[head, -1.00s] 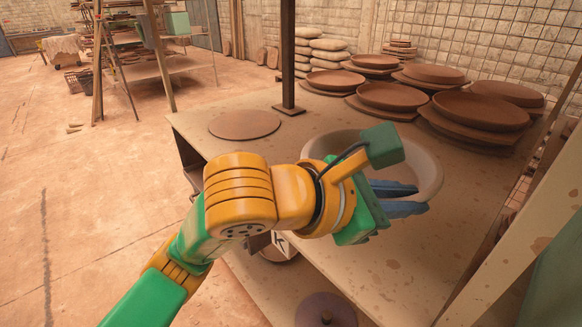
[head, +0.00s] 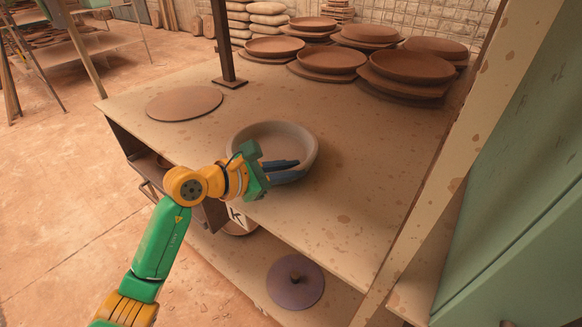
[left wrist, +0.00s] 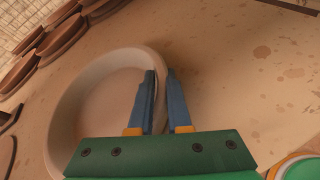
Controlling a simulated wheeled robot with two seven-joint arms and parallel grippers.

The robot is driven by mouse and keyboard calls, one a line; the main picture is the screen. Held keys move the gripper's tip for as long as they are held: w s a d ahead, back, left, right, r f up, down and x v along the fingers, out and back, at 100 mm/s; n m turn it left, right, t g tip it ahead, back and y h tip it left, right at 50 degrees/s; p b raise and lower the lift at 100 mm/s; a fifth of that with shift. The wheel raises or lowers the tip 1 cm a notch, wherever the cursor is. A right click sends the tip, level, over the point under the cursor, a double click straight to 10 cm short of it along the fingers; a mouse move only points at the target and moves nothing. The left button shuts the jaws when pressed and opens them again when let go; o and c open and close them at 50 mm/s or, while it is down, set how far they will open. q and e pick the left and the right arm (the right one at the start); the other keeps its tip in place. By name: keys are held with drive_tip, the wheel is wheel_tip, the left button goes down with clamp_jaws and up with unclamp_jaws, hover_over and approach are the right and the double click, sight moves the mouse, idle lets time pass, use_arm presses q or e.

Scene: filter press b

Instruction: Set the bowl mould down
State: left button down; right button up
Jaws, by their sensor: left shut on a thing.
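The bowl mould (head: 268,139) is a wide, shallow, pale grey-beige bowl, upright over the front part of the tabletop. My left gripper (head: 300,170) is shut on its near right wall. In the left wrist view the bowl mould (left wrist: 105,90) fills the left half, with one blue finger of the left gripper (left wrist: 160,72) inside the wall and the other outside. The bowl looks at or very close to the table surface; I cannot tell whether its base touches. My right gripper is not in view.
The table (head: 370,190) is bare right of the bowl. A flat brown disc (head: 184,103) lies at the left, near a dark post (head: 222,45). Stacked brown dishes (head: 412,65) stand behind. A dark round lid (head: 295,282) lies on the lower shelf. A pale post (head: 450,160) rises at the right.

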use_arm(q)
drive_tip(key=c, duration=0.9)
unclamp_jaws()
drive_tip(key=shift+o, duration=0.2)
drive_tip(key=b+v, duration=0.1)
drive_tip(key=v, duration=1)
drive_tip(key=shift+f, duration=0.1)
drive_tip(key=shift+s+a+r+b, duration=0.3)
drive_tip(key=shift+s+a, duration=0.05)
drive_tip(key=shift+s, duration=0.05)
